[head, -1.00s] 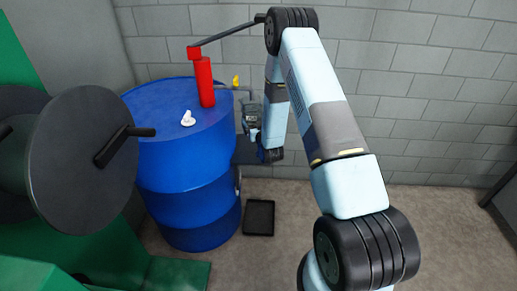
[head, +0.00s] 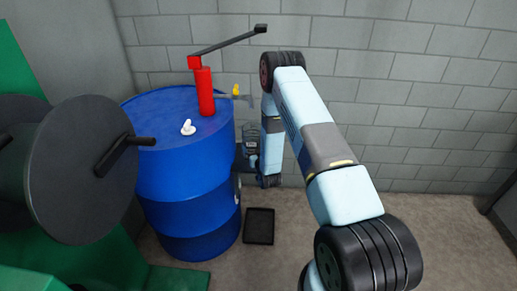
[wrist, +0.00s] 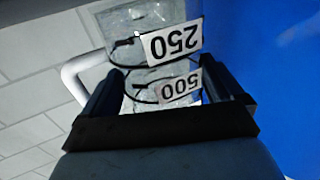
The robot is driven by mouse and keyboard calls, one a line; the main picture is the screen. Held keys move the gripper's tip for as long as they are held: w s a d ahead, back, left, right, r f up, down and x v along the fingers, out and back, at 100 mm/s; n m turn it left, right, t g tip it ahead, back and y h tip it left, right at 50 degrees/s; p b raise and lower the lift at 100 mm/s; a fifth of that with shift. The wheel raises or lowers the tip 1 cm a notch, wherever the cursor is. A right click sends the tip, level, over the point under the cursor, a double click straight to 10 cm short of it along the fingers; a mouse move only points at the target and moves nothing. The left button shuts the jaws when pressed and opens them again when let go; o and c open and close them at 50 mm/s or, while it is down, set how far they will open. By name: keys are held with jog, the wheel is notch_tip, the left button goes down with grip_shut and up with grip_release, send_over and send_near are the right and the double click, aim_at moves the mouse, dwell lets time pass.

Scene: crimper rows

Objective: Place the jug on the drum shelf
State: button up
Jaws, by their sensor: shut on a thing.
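My gripper (wrist: 165,98) is shut on the jug (wrist: 150,75), with one dark finger on each side of it. The jug is pale and see-through-looking, with a white handle (wrist: 75,78) on the left. Two tags reading 250 and 500 hang on it, upside down in the wrist view. In the head view my gripper (head: 250,148) is low beside the right side of the blue drum (head: 188,170), and the jug is hard to make out there. A dark shape (head: 238,160) at the drum's right side may be the shelf; my gripper partly hides it.
A red pump (head: 205,92) with a long dark lever (head: 230,40) stands on the drum, beside a small white item (head: 188,128). A yellow-tipped spout (head: 236,90) points right. A black tray (head: 259,226) lies on the floor. A large grey disc (head: 82,175) is at left.

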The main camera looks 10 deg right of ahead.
jog(key=shift+f, duration=0.15)
jog(key=o, duration=0.8)
